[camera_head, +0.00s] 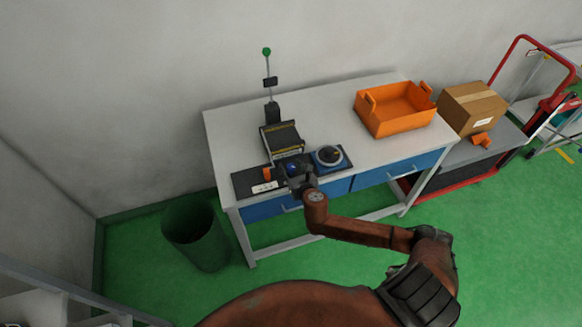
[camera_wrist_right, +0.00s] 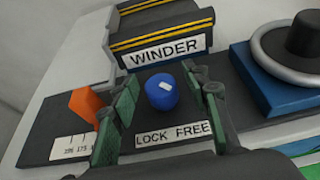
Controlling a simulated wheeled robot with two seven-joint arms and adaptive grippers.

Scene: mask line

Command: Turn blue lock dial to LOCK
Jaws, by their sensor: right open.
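The blue lock dial (camera_wrist_right: 160,97) is a round knob with a short white mark on its top, on a dark panel. Its label (camera_wrist_right: 174,134) reads LOCK on the left and FREE on the right. In the wrist view the mark is slightly slanted; I cannot tell which word it points to. My right gripper (camera_wrist_right: 163,84) is open, with one green-padded finger to the left of the dial and one to the right. Gaps show between fingers and dial. The head view shows my right gripper (camera_head: 289,172) over the panel. My left gripper is not in view.
The winder (camera_wrist_right: 165,52) stands just behind the dial. An orange lever (camera_wrist_right: 84,106) and a scale strip are left; a black knob (camera_wrist_right: 308,37) on a blue base is right. On the table, an orange crate (camera_head: 395,121) stands back right. A bin (camera_head: 196,235) stands left.

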